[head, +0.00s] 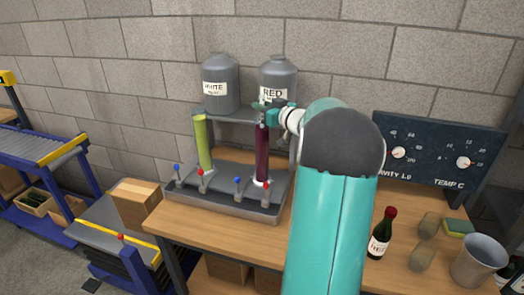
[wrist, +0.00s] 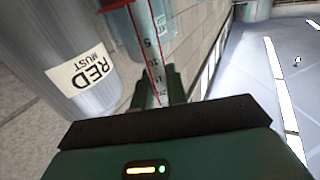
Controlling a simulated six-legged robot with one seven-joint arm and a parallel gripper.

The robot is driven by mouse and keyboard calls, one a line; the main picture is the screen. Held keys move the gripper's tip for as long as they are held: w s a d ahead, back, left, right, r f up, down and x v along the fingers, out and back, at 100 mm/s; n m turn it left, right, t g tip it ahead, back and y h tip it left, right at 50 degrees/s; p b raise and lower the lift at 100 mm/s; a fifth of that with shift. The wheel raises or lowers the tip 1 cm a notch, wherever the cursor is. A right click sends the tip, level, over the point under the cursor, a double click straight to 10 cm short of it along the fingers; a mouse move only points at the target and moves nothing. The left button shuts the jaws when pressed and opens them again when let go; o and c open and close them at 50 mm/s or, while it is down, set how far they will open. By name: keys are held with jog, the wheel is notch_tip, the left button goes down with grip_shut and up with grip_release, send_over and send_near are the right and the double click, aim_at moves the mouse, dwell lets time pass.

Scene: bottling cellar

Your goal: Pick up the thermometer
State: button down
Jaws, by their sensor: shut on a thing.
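The thermometer (wrist: 152,45) is a clear tube with a thin red line and a number scale, in the wrist view. My gripper (wrist: 162,92) is shut on it there, its green fingers around the tube. In the head view my gripper (head: 262,104) is at the top of the dark red cylinder (head: 262,150), in front of the RED tank (head: 279,72). The thermometer is too small to make out there, and I cannot tell whether its lower end is inside the cylinder.
A grey WHITE tank (head: 220,85) and a yellow-green cylinder (head: 203,140) stand to the left. The rack tray (head: 222,207) has several taps. A dial panel (head: 435,145) stands behind.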

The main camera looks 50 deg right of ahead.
notch_tip(320, 180, up, 28)
dwell(0.6)
jog(key=c, duration=2)
grip_release()
jog(key=shift+c, duration=0.2)
grip_shut()
